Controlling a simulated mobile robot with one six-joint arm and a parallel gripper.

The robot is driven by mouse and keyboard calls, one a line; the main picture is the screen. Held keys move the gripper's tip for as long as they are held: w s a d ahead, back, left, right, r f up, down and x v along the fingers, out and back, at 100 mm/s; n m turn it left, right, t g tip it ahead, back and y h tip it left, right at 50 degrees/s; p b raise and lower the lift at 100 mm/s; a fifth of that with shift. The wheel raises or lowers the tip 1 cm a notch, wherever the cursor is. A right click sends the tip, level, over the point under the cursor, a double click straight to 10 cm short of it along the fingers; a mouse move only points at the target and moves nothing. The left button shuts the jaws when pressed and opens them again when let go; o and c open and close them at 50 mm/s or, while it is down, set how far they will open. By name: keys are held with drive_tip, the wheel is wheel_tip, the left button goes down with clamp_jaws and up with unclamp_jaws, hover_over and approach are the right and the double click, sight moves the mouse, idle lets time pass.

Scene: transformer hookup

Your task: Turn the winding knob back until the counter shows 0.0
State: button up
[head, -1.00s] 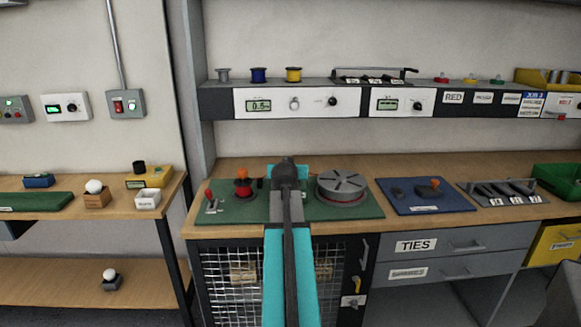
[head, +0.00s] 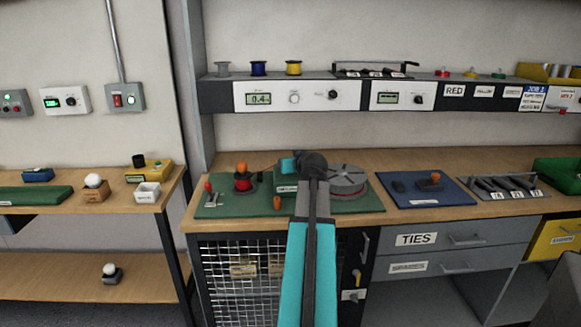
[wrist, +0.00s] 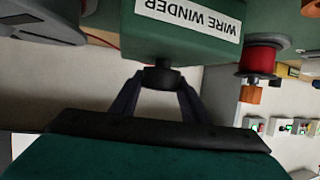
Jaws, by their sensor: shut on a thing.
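The wire winder (head: 287,188) is a green unit on the bench, mostly hidden behind my arm in the head view. In the wrist view its labelled green body (wrist: 185,42) appears upside down. The dark winding knob (wrist: 161,76) sticks out of it. My gripper (wrist: 160,83) is shut on this knob, with one finger on each side. In the head view my arm hides the fingers and the knob. The counter (head: 259,99) on the shelf panel seems to read 0.4.
A red wire spool with an orange top (head: 243,183) stands left of the winder, and a grey turntable (head: 342,181) stands to its right. A blue mat (head: 425,202) lies further right. A shelf with instrument panels (head: 335,95) runs above the bench.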

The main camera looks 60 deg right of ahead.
drive_tip(key=shift+d+f+n+t+y+b, duration=0.15)
drive_tip(key=shift+n+t+y+b, duration=0.4)
drive_tip(key=shift+n+y+b, duration=0.55)
drive_tip(key=shift+f+n+t+y+b, duration=0.1)
drive_tip(key=shift+n+t+y+b, duration=0.55)
drive_tip(key=shift+b, duration=0.75)
drive_tip(key=shift+r+n+y+b, duration=0.1)
drive_tip(key=shift+n+y+b, duration=0.75)
drive_tip(key=shift+y, duration=0.2)
drive_tip(key=shift+a+n+t+y, duration=0.2)
drive_tip(key=shift+n+t+y, duration=0.1)
drive_tip(key=o, duration=1.1)
drive_tip(key=shift+c, duration=0.2)
drive_tip(key=shift+r, duration=0.1)
drive_tip(key=v, duration=1.3)
drive_tip(key=shift+s+r+p, duration=0.15)
drive_tip(key=shift+s+p, duration=0.25)
drive_tip(key=shift+a, duration=0.1)
